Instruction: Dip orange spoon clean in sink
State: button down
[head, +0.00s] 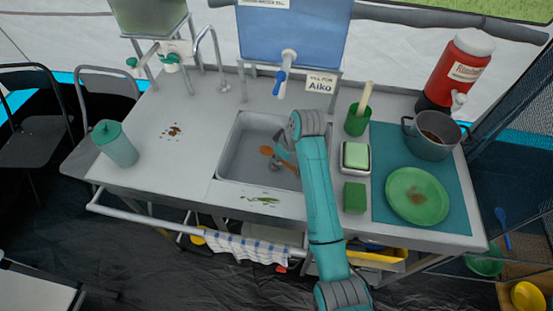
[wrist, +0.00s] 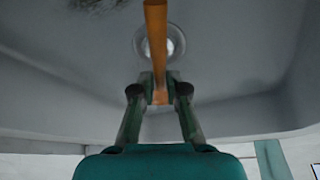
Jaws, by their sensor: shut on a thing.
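The sink (head: 237,158) is a grey basin set in the metal counter. My gripper (head: 281,156) reaches into it from the right. In the wrist view my gripper (wrist: 159,90) is shut on the orange spoon (wrist: 155,40), whose handle runs up and out of the top of the picture. The orange spoon also shows in the head view (head: 266,151), over the basin and partly hidden by my gripper. The round drain (wrist: 174,43) lies behind the spoon. A dark smudge shows on the basin surface. I cannot tell whether the spoon touches the basin or whether there is water.
Right of the sink stand a green cup with a brush (head: 356,122), a soap dish (head: 355,157), a green sponge (head: 354,197), a green plate (head: 417,196) and a pot (head: 434,137). A faucet (head: 216,65) stands behind. A teal pitcher (head: 117,145) stands left; the counter's left is mostly clear.

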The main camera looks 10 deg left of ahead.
notch_tip(320, 180, up, 11)
dwell(1.4)
dwell(2.0)
notch_tip(320, 180, up, 4)
jog(key=shift+r, duration=0.1)
dwell(0.5)
jog(key=shift+w+r, duration=0.15)
jog(key=shift+f, duration=3.85)
